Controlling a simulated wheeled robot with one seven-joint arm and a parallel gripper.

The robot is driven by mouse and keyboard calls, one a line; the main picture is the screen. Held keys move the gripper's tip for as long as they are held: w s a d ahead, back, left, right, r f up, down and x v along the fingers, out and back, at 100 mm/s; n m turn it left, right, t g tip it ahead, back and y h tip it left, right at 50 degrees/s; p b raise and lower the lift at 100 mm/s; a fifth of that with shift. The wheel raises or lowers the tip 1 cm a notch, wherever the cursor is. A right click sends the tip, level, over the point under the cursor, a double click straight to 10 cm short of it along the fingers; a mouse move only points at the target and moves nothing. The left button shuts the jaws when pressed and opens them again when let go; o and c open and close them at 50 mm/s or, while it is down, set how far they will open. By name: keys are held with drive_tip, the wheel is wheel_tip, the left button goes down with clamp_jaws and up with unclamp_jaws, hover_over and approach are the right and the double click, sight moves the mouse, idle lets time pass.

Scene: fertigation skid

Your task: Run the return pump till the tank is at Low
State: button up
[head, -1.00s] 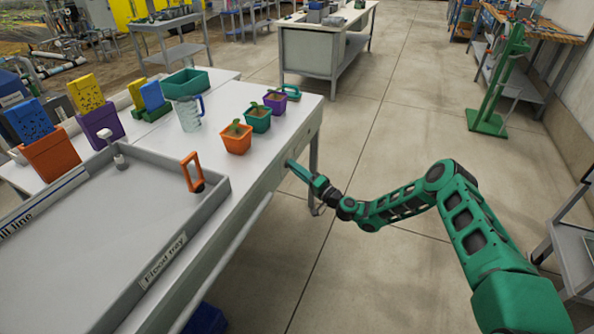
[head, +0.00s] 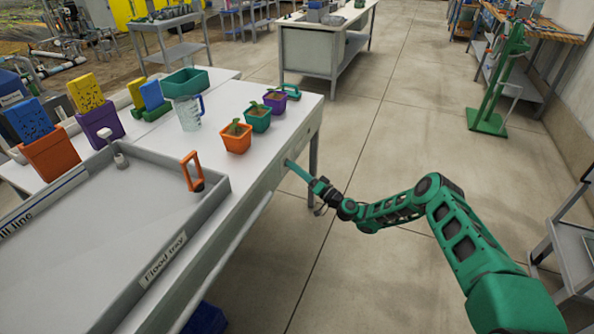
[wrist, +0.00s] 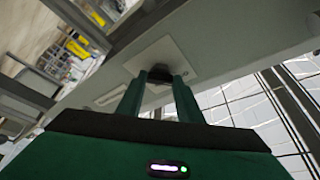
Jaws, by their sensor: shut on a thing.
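My gripper (head: 290,165) reaches the aisle-side face of the white bench. In the wrist view its two green fingers (wrist: 159,85) are shut on a small dark knob (wrist: 158,74). The knob sits on a pale square plate (wrist: 175,56) on the bench face, and the fingers hide part of it. In the head view the knob is hidden by the fingertips. The grey flood tray (head: 110,225), with a "Flood tray" label (head: 163,260), lies on the bench. I cannot make out a liquid level in it. No tank gauge is readable.
An orange handle (head: 192,172) stands at the tray's corner. Potted seedlings (head: 236,138), a clear jug (head: 188,113) and coloured boxes (head: 50,152) stand on the bench. A blue container (head: 205,319) is partly visible below. The floor (head: 350,270) beside the bench is clear.

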drive_tip(key=shift+s+a+f, duration=0.1)
drive_tip(key=shift+s+f, duration=0.05)
drive_tip(key=shift+f, duration=0.2)
drive_tip(key=o, duration=1)
drive_tip(key=shift+o, duration=0.4)
drive_tip(key=shift+r, duration=0.1)
drive_tip(key=v, duration=1)
drive_tip(key=shift+d, duration=0.35)
drive_tip(key=shift+s, duration=0.1)
